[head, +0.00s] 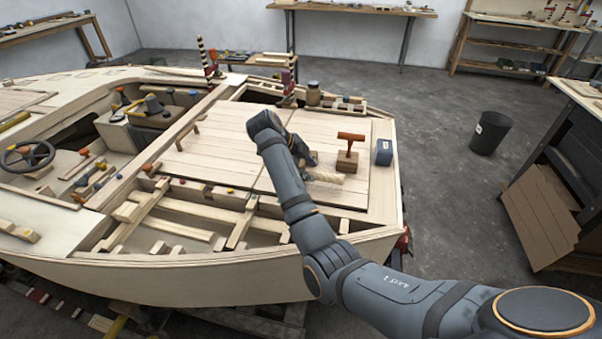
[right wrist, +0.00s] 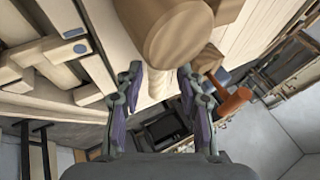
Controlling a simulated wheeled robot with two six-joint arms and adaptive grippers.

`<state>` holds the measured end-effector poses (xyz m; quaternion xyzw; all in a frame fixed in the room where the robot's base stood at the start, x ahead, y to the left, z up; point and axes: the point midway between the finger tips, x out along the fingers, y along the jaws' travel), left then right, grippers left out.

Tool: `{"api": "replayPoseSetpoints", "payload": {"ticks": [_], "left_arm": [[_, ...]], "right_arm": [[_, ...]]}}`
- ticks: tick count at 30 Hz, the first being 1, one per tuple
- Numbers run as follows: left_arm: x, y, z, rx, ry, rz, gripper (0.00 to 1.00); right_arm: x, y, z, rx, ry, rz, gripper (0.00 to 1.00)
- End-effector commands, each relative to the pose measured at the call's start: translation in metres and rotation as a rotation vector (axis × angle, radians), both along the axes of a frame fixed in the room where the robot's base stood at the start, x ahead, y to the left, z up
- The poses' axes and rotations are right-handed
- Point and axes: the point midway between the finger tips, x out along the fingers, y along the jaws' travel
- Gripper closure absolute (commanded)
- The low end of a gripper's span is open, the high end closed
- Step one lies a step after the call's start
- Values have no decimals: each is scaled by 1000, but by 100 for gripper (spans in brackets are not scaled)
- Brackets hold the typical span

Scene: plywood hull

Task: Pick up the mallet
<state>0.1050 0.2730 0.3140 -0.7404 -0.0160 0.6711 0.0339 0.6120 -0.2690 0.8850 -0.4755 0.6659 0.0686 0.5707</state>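A wooden mallet lies on the plank deck of the hull. In the head view only its pale handle (head: 328,177) shows, to the right of my right forearm; its head is hidden there. In the right wrist view the round brown mallet head (right wrist: 178,30) is large at the top, close to the camera, and the pale handle runs behind it. My right gripper (right wrist: 160,75) is open, with one finger on each side of the handle in that picture. I cannot tell whether it touches. The gripper is mostly hidden in the head view. My left gripper is out of view.
An orange T-shaped piece (head: 350,137) stands on a brown block (head: 347,162) just beyond the handle. A blue box (head: 384,152) sits at the deck's right side. Open framed bays with beams (head: 170,229) lie nearer.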

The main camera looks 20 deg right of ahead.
Motion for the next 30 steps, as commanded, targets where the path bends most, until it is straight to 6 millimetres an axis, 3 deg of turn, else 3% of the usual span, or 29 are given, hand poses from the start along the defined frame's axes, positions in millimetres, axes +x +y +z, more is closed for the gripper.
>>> {"api": "replayPoseSetpoints", "payload": {"ticks": [3, 9, 17, 25, 30], "left_arm": [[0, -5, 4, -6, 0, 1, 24], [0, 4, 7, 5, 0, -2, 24], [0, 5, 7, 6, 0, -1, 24], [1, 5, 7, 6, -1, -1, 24], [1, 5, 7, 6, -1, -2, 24]], "right_arm": [[0, -9, -14, -3, 6, -1, 63], [3, -24, -40, -1, 2, 0, 63], [4, -26, -44, -1, 1, 0, 63], [4, -26, -43, -1, 1, 0, 99], [5, -26, -42, -1, -1, 0, 100]]}}
